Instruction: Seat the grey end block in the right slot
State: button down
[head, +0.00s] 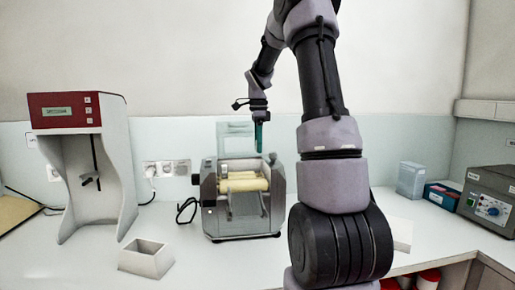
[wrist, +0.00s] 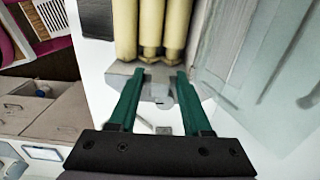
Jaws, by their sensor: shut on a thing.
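The mill (head: 238,200) is a grey metal machine on the bench in the head view, with cream rollers (head: 243,183) lying across it. My gripper (head: 259,148) points down with green fingers above the mill's right end. In the wrist view my gripper (wrist: 160,76) is shut on the grey end block (wrist: 155,92), which sits between the fingertips. The ends of the cream rollers (wrist: 150,35) show just beyond the block. The right slot is hidden in both views, and I cannot tell whether the block touches the mill.
A red-topped white device (head: 85,110) stands at the left. An open white box (head: 147,257) is on the bench in front of it. A blue box (head: 441,195) and a grey instrument (head: 488,205) stand at the right.

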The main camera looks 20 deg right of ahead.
jog(key=shift+w+f, duration=0.15)
jog(key=shift+f, duration=3.5)
jog(key=shift+f, duration=0.45)
jog(key=shift+s+f, duration=0.2)
jog(key=shift+f, duration=0.15)
jog(key=shift+c, duration=1.3)
grip_release()
jog(key=shift+f, duration=0.1)
jog(key=r, duration=1.1)
jog(key=shift+w+r, duration=0.3)
jog(key=shift+r, duration=0.05)
